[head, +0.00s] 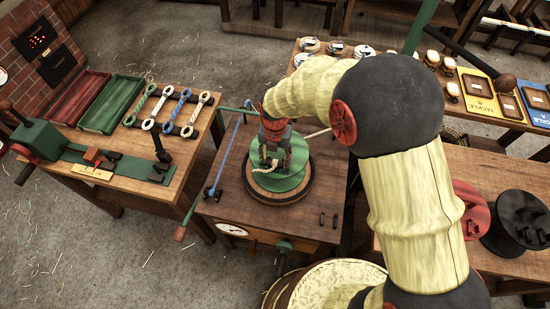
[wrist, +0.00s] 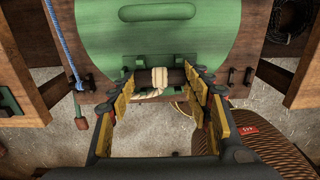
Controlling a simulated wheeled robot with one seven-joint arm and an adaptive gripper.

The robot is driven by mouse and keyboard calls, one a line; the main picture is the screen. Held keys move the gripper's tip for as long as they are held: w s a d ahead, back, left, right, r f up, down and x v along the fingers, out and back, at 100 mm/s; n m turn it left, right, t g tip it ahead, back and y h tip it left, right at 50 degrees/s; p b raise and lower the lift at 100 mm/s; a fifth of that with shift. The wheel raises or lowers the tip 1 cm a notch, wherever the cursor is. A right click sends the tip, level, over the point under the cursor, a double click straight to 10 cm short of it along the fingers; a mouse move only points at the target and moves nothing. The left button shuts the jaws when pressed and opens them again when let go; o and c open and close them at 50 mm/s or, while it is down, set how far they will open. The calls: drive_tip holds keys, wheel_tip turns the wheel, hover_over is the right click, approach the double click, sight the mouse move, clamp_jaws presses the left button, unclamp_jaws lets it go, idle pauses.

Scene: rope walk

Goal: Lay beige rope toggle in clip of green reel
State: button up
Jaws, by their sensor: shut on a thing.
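The beige rope toggle (wrist: 174,76) is a short dark bar with pale rope wrapped round its middle; the rope tail hangs to the left. In the wrist view my gripper (wrist: 161,82) is shut on the bar, one finger at each end. The green reel (wrist: 185,30) lies just beyond, with small green clip parts (wrist: 181,60) at its near edge, behind the toggle. I cannot tell whether the toggle touches them. In the head view the gripper (head: 272,161) is over the green reel (head: 290,183), and beige rope (head: 267,168) shows below it.
The reel sits on a dark round base (head: 283,199) on a wooden table (head: 320,205). A blue rope (head: 226,160) runs along the table's left side. A red reel (head: 470,210) and a black reel (head: 520,222) stand at right. A workbench (head: 181,181) is at left.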

drive_tip(key=o, duration=1)
drive_tip(key=shift+r+p, duration=2.5)
drive_tip(key=shift+r, duration=1)
wheel_tip(320, 180, up, 12)
